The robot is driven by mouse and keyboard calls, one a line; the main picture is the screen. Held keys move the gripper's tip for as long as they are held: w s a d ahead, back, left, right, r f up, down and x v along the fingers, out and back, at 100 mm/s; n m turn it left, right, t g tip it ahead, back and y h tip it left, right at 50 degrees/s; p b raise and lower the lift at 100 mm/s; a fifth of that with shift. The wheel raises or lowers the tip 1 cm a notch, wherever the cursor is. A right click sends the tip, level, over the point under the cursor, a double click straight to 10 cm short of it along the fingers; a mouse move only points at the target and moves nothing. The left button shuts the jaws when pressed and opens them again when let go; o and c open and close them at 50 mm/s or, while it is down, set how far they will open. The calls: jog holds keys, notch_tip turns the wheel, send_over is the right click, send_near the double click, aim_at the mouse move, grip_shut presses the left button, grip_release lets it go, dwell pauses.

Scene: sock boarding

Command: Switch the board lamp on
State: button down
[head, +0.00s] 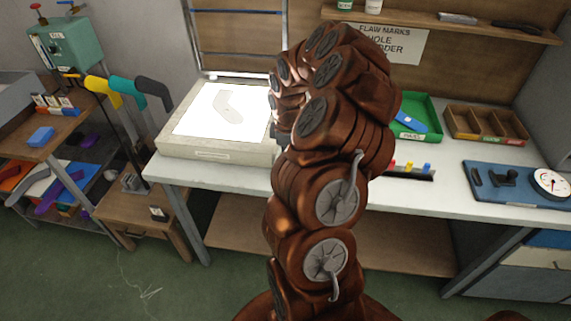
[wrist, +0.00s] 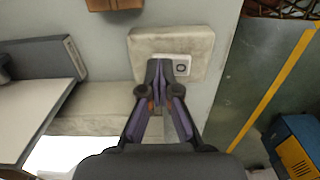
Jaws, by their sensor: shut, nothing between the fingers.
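The board (head: 215,148) is a pale slab on the left of the white bench. Its panel (head: 240,120) glows bright white, with a grey sock shape (head: 230,103) lying on it. Part of the bright panel also shows at the lower left of the wrist view (wrist: 62,155). A pale switch plate with a dark button (wrist: 182,66) sits on a beige block (wrist: 200,42) in the wrist view. My gripper (wrist: 159,66) is shut and empty, its fingertips just left of the button and overlapping the plate's left side. I cannot tell if they touch it. My arm hides the gripper in the head view.
On the bench to the right are a green tray (head: 431,109), a wooden divided box (head: 487,127) and a blue gauge board (head: 515,183). Coloured sock forms (head: 125,92) stand left of the board. A shelf (head: 440,20) hangs behind.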

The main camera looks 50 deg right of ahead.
jog(key=shift+r+p, duration=0.7)
jog(key=shift+r, duration=2.75)
jog(key=shift+a, duration=0.1)
jog(key=s+a+r, duration=0.2)
jog(key=a+r, duration=0.1)
jog(key=a, duration=0.4)
jog(key=s+a+r+m, duration=0.1)
jog(key=a+r, duration=0.2)
jog(key=a, duration=0.4)
jog(key=s+a+r, duration=0.2)
jog(key=a+r, duration=0.1)
jog(key=a, duration=0.4)
jog(key=s+a+m+g, duration=0.1)
jog(key=s+a+m, duration=0.2)
jog(key=s, duration=0.6)
jog(key=s+a+r+m, duration=0.1)
jog(key=s+a+m, duration=0.2)
jog(key=s+a, duration=0.5)
jog(key=shift+s+g, duration=0.4)
jog(key=shift+s, duration=0.5)
